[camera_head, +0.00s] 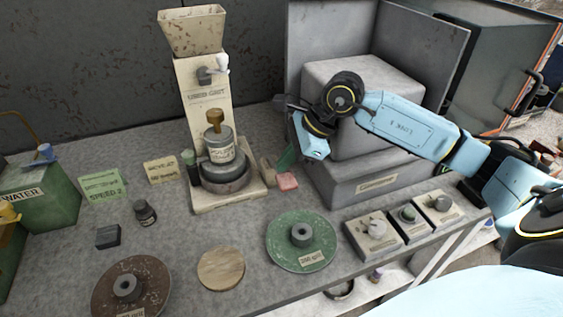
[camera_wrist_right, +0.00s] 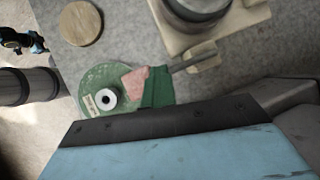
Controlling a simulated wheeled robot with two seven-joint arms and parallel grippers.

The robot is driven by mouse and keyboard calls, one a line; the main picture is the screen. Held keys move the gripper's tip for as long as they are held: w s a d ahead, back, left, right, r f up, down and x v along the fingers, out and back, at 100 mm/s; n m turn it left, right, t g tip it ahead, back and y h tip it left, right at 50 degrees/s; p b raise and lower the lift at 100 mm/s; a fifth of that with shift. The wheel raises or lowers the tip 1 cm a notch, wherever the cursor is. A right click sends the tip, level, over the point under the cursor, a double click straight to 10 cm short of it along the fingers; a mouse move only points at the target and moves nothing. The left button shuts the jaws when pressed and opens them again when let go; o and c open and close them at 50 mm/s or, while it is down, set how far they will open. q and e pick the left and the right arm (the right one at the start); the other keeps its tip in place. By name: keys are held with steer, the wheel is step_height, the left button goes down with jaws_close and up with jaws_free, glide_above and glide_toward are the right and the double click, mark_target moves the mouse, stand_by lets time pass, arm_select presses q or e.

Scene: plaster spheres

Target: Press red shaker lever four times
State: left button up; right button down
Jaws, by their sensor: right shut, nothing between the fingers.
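The shaker is a cream stand (camera_head: 203,112) with a funnel hopper on top and a labelled canister (camera_head: 219,157) clamped at its foot. Its red lever is a pinkish-red pad (camera_head: 288,182) low at the right of the base. The pad also shows in the right wrist view (camera_wrist_right: 135,80), partly covered by the green fingers. My right gripper (camera_head: 287,158) is shut and empty, with its green fingertips just above or beside the pad; I cannot tell whether they touch. A small dark and blue part (camera_wrist_right: 22,42) in the wrist view looks like my left gripper; its jaws are unclear.
A green grinding disc (camera_head: 283,240), a wooden disc (camera_head: 221,268) and a rusty disc (camera_head: 118,293) lie in front. Three switch boxes (camera_head: 407,222) line the front right edge. A grey cabinet (camera_head: 375,180) stands close behind my right gripper.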

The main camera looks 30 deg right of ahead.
steer(key=shift+s+a+f+b, duration=0.1)
steer(key=shift+s+f+b, duration=0.15)
steer(key=shift+f, duration=0.2)
stand_by(0.7)
steer(key=r, duration=0.1)
steer(key=w+r+p, duration=0.1)
steer(key=r, duration=0.1)
steer(key=w+r+p, duration=0.1)
steer(key=shift+d+r, duration=0.15)
steer(key=shift+d, duration=0.1)
stand_by(0.4)
steer(key=shift+r, duration=0.1)
steer(key=r+p, duration=0.1)
steer(key=w+r+p, duration=0.1)
steer(key=r, duration=0.1)
steer(key=w+r+p, duration=0.1)
steer(key=shift+d+r, duration=0.2)
steer(key=shift+s, duration=0.1)
stand_by(0.8)
